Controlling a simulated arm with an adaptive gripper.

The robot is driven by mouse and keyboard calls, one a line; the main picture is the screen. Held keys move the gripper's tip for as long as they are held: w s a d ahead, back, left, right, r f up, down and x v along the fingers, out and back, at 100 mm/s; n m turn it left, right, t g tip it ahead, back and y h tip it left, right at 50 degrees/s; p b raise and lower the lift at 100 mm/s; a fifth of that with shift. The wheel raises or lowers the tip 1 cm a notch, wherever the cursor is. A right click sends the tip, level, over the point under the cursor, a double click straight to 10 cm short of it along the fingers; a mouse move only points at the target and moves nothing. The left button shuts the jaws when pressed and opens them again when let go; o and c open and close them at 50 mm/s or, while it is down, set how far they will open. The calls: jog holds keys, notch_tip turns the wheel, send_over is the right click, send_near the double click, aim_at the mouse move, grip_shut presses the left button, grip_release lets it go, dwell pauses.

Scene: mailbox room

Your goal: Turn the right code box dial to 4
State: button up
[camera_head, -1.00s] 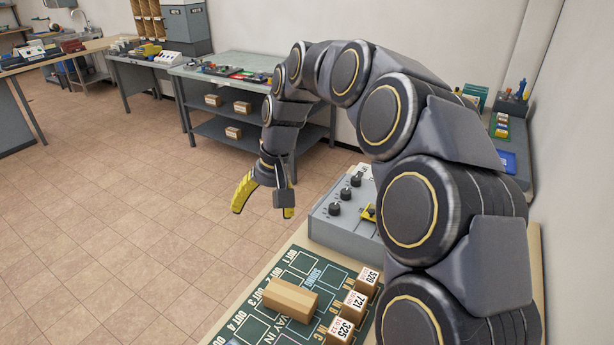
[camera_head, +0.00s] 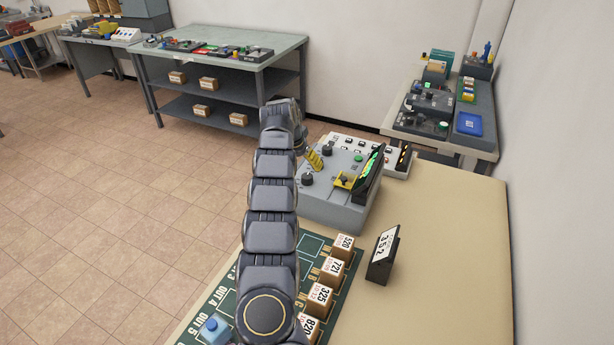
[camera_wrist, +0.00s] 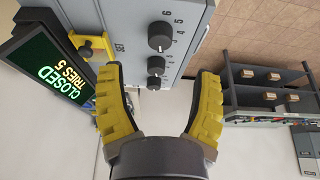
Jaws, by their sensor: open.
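The grey code box (camera_head: 335,211) stands on the near table, with a lit display (camera_head: 369,175) and a yellow lever (camera_head: 345,181). One black dial (camera_head: 307,179) shows at its near left; my arm and gripper hide part of the face. In the wrist view, the display (camera_wrist: 52,78) reads "CLOSED TRIES 5". A large dial (camera_wrist: 160,35) with numbers beside it lies beyond my fingertips; two more dials (camera_wrist: 155,65) line up below it, between the fingers. I cannot read the settings. My gripper (camera_wrist: 158,73) is open and empty; its yellow finger (camera_head: 314,160) is over the box.
Numbered parcels (camera_head: 321,293) line the green board (camera_head: 226,293). A black stand (camera_head: 383,257) marked 352 stands to their right. A second panel with switches (camera_head: 385,150) is behind the code box. The table's right side is bare (camera_head: 450,240).

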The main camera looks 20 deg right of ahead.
aim_at(307, 176)
jog(key=x, duration=0.7)
jog(key=shift+f, duration=0.25)
jog(key=shift+c, duration=0.4)
grip_shut()
